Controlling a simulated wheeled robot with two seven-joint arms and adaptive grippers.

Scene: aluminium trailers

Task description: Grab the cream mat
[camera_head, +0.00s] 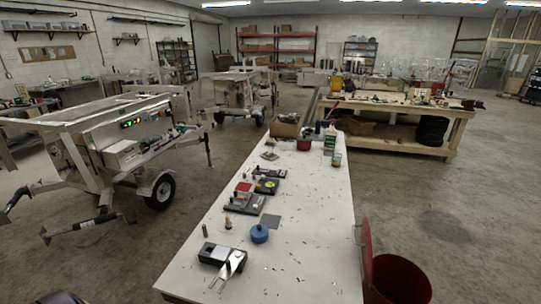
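I cannot pick out a cream mat with certainty. A small pale cream flat piece (269,156), with something small on it, lies near the far left edge of the long off-white table (300,230); it is too small to tell whether it is a mat. A flat grey square (271,221) lies nearer, left of the table's middle. Neither of my grippers shows in this view.
Along the table's left side are a blue round container (259,234), a black device (222,256) and several tools. A cardboard box (286,126) is at the far end. A red bin (402,280) stands right of the table. A trailer (110,140) is left. The table's right half is mostly clear.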

